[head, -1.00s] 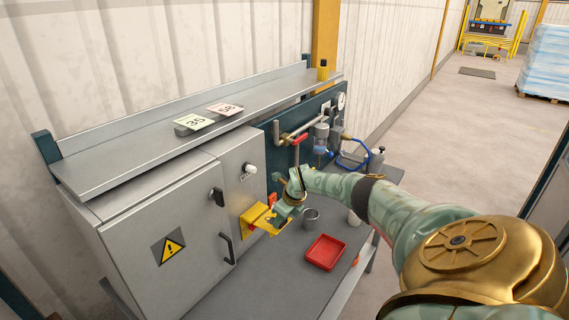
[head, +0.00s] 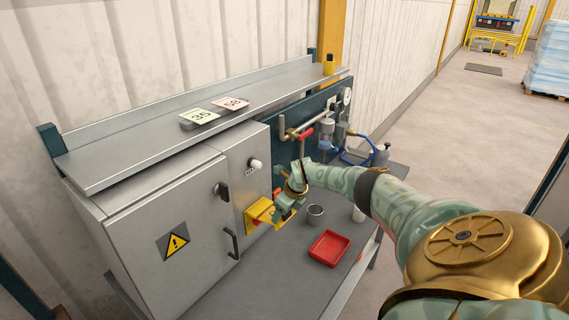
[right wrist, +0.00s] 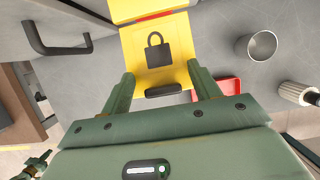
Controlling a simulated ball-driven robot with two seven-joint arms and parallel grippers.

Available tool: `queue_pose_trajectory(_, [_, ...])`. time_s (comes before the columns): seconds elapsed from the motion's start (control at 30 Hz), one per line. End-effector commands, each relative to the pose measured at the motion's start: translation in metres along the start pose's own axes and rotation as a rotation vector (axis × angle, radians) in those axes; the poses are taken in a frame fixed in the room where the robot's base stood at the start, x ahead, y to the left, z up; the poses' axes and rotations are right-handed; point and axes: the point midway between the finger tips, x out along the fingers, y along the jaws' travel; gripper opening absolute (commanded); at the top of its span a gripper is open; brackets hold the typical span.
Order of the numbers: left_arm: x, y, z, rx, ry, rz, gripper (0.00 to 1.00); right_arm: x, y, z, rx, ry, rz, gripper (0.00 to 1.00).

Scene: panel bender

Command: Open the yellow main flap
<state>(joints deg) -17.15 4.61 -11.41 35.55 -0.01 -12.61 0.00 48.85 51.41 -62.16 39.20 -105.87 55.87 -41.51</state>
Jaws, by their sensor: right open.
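The yellow main flap (head: 259,210) sits low on the front of the grey cabinet, just above the bench. In the right wrist view the flap (right wrist: 157,58) shows a black padlock symbol and a black handle (right wrist: 164,90) at its near edge. My right gripper (head: 287,208) is at the flap and partly covers it in the head view. In the wrist view the right gripper (right wrist: 161,74) is open, with one finger on each side of the handle and gaps on both sides. How far the flap stands open I cannot tell.
A red tray (head: 329,248) and a metal cup (head: 315,215) stand on the bench close to the right gripper. A black cabinet handle (head: 231,242) is left of the flap. Pipes with a red lever (head: 303,134) are behind my right arm.

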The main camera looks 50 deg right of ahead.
Motion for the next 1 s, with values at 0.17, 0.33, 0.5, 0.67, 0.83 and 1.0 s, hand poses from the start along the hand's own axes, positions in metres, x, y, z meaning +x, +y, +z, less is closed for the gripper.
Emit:
queue_pose_trajectory(0.17, [-0.007, 0.0, -0.001, 0.0, 0.0, 0.0, 0.0, -0.015, -0.002, 0.0, -0.002, 0.003, -0.002, 0.62])
queue_pose_trajectory(0.33, [-0.017, -0.001, -0.002, 0.001, 0.0, 0.0, 0.0, -0.053, -0.003, 0.001, -0.003, 0.001, -0.003, 0.62])
queue_pose_trajectory(0.5, [-0.014, 0.0, -0.001, 0.001, 0.0, 0.0, 0.0, -0.098, -0.002, 0.002, -0.003, -0.001, -0.002, 0.62])
queue_pose_trajectory(0.67, [-0.009, 0.0, -0.001, 0.001, -0.001, 0.001, 0.0, -0.133, -0.001, 0.003, -0.002, 0.0, -0.001, 0.62])
queue_pose_trajectory(0.83, [-0.007, 0.0, 0.0, 0.001, -0.001, 0.001, 0.0, -0.154, 0.0, 0.004, -0.002, 0.0, 0.001, 0.62])
queue_pose_trajectory(1.0, [-0.007, 0.0, 0.0, 0.001, -0.001, 0.001, 0.0, -0.16, 0.0, 0.004, -0.002, 0.001, 0.001, 0.62])
